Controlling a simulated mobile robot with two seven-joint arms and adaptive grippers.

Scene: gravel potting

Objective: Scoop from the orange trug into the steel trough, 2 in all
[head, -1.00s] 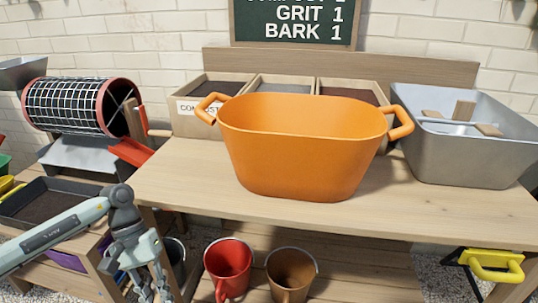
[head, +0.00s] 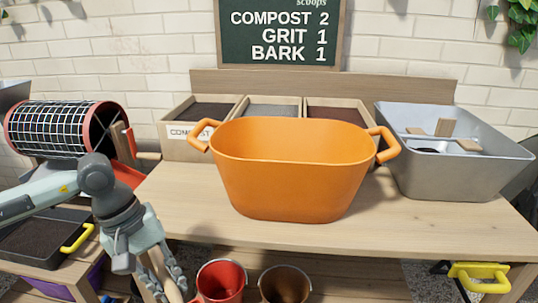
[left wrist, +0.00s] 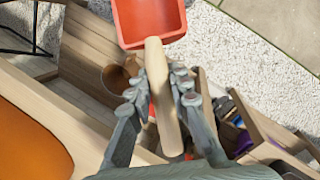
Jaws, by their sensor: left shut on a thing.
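My left gripper (head: 160,280) is low at the bench's front left edge, left of and below the trug. It is shut on the wooden handle (left wrist: 162,100) of a red scoop (left wrist: 150,18), best seen in the left wrist view. The visible scoop bowl looks empty. The trug also shows at the left of that view (left wrist: 30,130). My right gripper is out of view.
Compost, grit and bark bins (head: 270,108) stand behind the trug. A red bucket (head: 222,279) and a brown bucket (head: 285,284) sit below the bench front. A mesh drum (head: 55,128) stands at left. A yellow-handled tool (head: 480,283) hangs at right. Bare bench lies before the trug.

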